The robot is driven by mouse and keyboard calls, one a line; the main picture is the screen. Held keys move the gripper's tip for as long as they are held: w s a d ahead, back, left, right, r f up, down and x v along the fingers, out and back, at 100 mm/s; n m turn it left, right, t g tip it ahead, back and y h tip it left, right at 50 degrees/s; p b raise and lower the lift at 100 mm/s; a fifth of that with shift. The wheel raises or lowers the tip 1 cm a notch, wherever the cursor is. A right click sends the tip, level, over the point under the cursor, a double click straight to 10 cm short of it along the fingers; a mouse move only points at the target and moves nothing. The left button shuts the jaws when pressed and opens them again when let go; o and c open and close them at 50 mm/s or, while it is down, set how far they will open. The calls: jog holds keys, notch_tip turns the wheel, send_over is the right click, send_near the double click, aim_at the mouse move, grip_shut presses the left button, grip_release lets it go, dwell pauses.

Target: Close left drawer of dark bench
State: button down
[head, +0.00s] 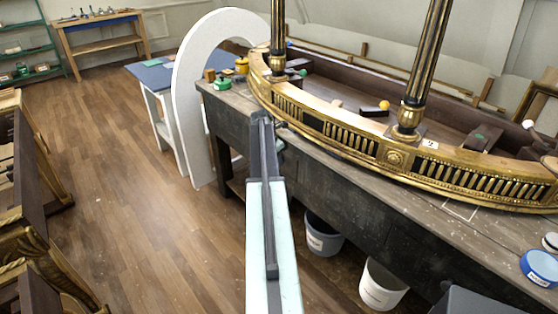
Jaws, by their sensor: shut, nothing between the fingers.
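The dark bench (345,194) runs from the centre to the lower right, with a worn top and a dark front. I cannot make out a separate left drawer on its front; my arm covers part of the bench's left section. My arm reaches up from the bottom centre to the bench's left part. My gripper (279,138) is at its far end, close to the bench's front edge, small and partly hidden by the arm. It is shut and empty. I cannot tell whether it touches the bench.
A curved gilt console frame (395,157) with dark columns lies on the bench. A white arch (188,115) stands at the bench's left end. Buckets (323,238) stand below the bench. Gilt furniture (45,255) is at the left. The wooden floor (135,190) between is clear.

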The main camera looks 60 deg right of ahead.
jog(key=shift+d+r, duration=0.2)
jog(key=shift+d, duration=0.4)
jog(key=w+a+r+p, duration=0.2)
jog(key=a+r+p, duration=0.6)
jog(key=r+p, duration=0.1)
jog(key=shift+w+a, duration=0.25)
jog(key=shift+w, duration=0.1)
